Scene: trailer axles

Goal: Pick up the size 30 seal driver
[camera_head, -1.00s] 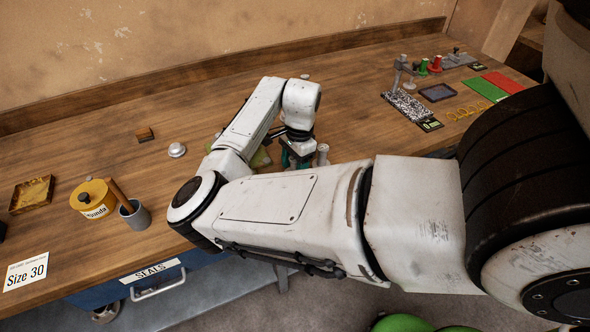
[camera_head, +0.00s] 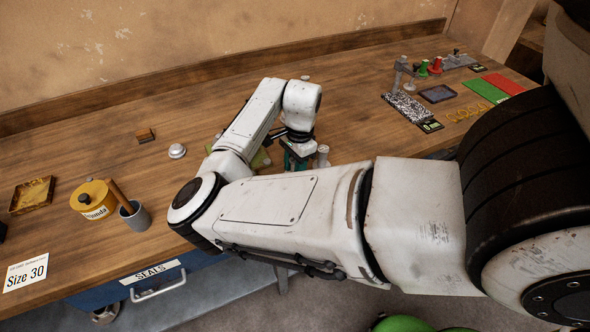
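A sign reading "Size 30" (camera_head: 25,272) lies at the bench's front left. A small silver knobbed piece (camera_head: 177,151), possibly a seal driver, stands on the bench left of my arm. Another pale, upright cylindrical piece (camera_head: 323,155) stands just right of my gripper. No size marking is readable on either. My gripper (camera_head: 294,163) points down low over the bench, beside that cylindrical piece. Teal parts show at its fingers. My arm hides much of this area, so its opening and anything between the fingers cannot be made out.
A yellow lidded tin (camera_head: 92,200), a grey cup (camera_head: 135,215) with a brush-like handle and a yellow-brown tray (camera_head: 32,195) stand at left. A gauge stand (camera_head: 405,90) and coloured mats (camera_head: 485,90) are at right. The back middle is mostly clear.

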